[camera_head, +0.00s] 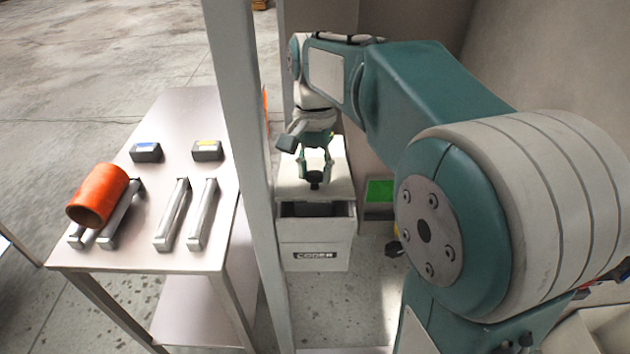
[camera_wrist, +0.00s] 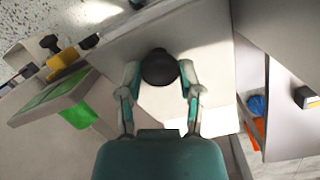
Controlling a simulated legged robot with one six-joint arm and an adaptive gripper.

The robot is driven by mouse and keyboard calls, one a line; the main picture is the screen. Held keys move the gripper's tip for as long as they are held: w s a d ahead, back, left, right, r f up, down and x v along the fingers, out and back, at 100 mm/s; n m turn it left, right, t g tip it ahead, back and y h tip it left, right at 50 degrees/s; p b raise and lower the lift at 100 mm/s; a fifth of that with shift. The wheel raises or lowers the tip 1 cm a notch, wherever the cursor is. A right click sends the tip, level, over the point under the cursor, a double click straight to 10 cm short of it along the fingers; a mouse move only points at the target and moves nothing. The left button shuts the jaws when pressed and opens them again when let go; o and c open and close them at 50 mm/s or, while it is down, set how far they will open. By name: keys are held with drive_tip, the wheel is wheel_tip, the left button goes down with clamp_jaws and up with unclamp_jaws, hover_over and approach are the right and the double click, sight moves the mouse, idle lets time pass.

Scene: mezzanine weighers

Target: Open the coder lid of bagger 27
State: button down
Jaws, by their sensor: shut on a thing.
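The coder is a pale box (camera_head: 315,232) with a "CODER" label on its front, in the middle of the head view. Its pale lid (camera_head: 290,187) has a round black knob (camera_head: 315,184). A dark opening shows between the lid's near edge and the box front, so the lid stands partly open; how far is hard to tell. My gripper (camera_head: 316,176) reaches down from above and is shut on the knob. In the wrist view the knob (camera_wrist: 159,66) sits between the two fingertips, with the lid surface (camera_wrist: 195,35) behind it. No bagger number is readable.
A pale post (camera_head: 240,120) stands left of the coder. Beyond it, a steel table (camera_head: 146,255) holds an orange roll (camera_head: 98,195), metal bars (camera_head: 172,215) and two small dark cartridges (camera_head: 146,152). A green screen (camera_head: 379,191) is close right of the coder.

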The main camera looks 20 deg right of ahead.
drive_tip(key=shift+w+d+r+g+y, duration=0.25)
drive_tip(key=shift+w+r+g+y, duration=0.05)
drive_tip(key=shift+w+r+g, duration=0.7)
drive_tip(key=shift+w+d+r+g+y, duration=0.15)
drive_tip(key=shift+w+r+g, duration=0.2)
drive_tip(key=shift+r+g, duration=0.1)
drive_tip(key=shift+w+d+r+g+y, duration=0.1)
drive_tip(key=shift+w+r+g+y, duration=0.05)
drive_tip(key=shift+w+r+g, duration=0.25)
drive_tip(key=shift+r, duration=0.1)
drive_tip(key=shift+c, duration=1.3)
unclamp_jaws()
